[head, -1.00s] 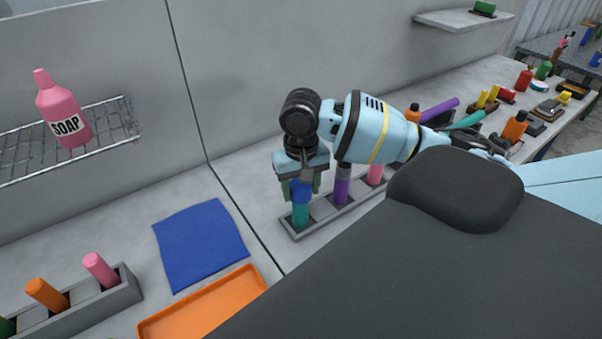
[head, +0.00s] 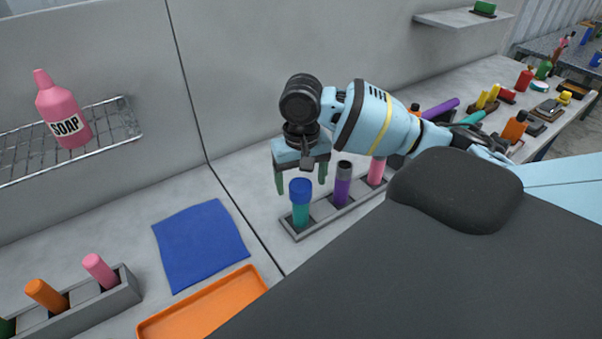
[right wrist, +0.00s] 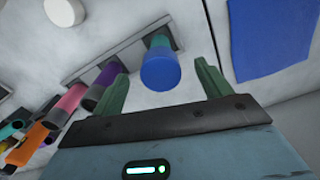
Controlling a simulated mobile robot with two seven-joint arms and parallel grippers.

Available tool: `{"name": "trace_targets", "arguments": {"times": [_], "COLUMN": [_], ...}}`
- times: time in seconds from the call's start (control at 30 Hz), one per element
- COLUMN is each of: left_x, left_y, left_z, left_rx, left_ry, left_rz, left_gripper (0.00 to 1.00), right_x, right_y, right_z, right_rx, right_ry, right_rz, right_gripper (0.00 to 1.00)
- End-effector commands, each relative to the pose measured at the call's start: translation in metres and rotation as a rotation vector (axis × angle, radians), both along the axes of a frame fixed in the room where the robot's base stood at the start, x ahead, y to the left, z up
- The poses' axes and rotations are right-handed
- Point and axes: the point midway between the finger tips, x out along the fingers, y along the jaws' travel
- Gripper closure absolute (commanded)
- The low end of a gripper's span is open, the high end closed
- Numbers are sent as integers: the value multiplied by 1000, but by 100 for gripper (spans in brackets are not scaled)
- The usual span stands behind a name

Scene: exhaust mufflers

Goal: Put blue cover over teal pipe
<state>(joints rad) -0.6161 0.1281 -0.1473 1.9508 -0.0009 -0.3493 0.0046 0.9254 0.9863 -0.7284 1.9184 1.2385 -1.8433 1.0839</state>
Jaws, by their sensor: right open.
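The teal pipe (head: 301,214) stands upright in the left end slot of a grey rack (head: 318,222). The blue cover (head: 301,189) sits on top of the teal pipe. In the right wrist view the blue cover (right wrist: 160,72) shows end-on, with the teal pipe (right wrist: 158,42) behind it. My right gripper (head: 301,184) is open and empty. It is above and behind the cover, apart from it. The right wrist view shows its two green fingers (right wrist: 160,80) spread, with the cover seen between them. My left gripper is not in view.
A purple pipe (head: 342,189) with a dark top and a pink pipe (head: 376,171) stand in the same rack. A blue cloth (head: 200,246) and an orange tray (head: 205,305) lie to the left. A pink soap bottle (head: 62,112) stands on a wire shelf. The counter between cloth and rack is clear.

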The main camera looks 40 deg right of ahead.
Motion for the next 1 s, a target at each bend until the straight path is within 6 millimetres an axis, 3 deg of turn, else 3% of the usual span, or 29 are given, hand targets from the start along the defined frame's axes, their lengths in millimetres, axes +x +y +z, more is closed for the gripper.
{"name": "trace_targets", "arguments": {"times": [0.2, 0.33, 1.0], "left_x": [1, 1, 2], "left_y": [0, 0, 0], "left_z": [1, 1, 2], "left_rx": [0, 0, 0], "left_ry": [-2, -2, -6], "left_rz": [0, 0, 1], "left_gripper": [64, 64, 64], "right_x": [1, 0, 0], "right_y": [0, 0, 0], "right_z": [35, 45, 49], "right_rx": [1, 0, 0], "right_ry": [-4, 0, 1], "right_rz": [-1, 0, 0], "right_gripper": [23, 23, 23]}}
